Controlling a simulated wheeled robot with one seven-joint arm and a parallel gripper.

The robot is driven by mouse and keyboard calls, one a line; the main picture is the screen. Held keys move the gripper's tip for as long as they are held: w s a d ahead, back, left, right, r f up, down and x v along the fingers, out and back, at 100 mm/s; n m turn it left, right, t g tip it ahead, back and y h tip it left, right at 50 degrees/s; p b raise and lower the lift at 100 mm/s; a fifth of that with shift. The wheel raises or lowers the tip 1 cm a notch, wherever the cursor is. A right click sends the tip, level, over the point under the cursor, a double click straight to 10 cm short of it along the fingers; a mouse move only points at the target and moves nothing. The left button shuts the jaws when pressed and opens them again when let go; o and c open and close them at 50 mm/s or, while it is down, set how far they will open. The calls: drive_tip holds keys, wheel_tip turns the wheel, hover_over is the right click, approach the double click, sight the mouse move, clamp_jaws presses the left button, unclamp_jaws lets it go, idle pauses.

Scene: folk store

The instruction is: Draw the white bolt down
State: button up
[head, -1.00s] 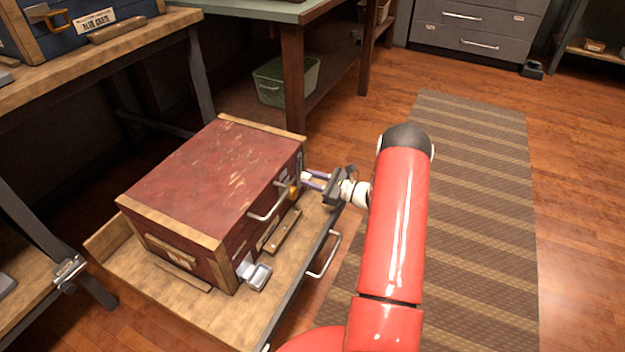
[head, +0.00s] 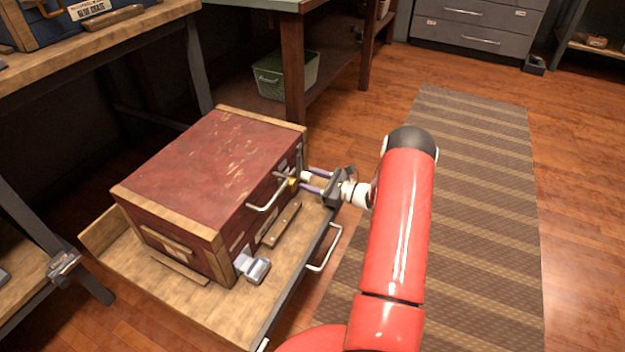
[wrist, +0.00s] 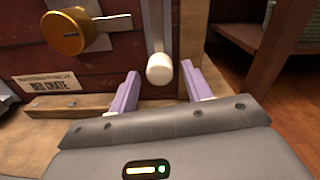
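The white bolt (wrist: 160,68) shows in the wrist view as a rounded white knob at the lower end of a thin upright rod on the front of the red crate (head: 205,165). My gripper (wrist: 157,90) has its two purple fingers spread apart, one to the left of and below the knob, one to its right. The fingers do not appear to touch the knob, and nothing is held. In the head view my gripper (head: 312,182) is at the crate's front right corner, and the bolt is hard to make out there.
A wooden strip (wrist: 65,106) runs below. The crate stands on a pulled-out wooden drawer (head: 100,238) with a metal handle (head: 325,252). A striped rug (head: 480,200) lies on open floor to the right.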

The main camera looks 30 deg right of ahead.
drive_tip(key=v, duration=0.7)
drive_tip(key=shift+s+d, duration=0.3)
idle(0.8)
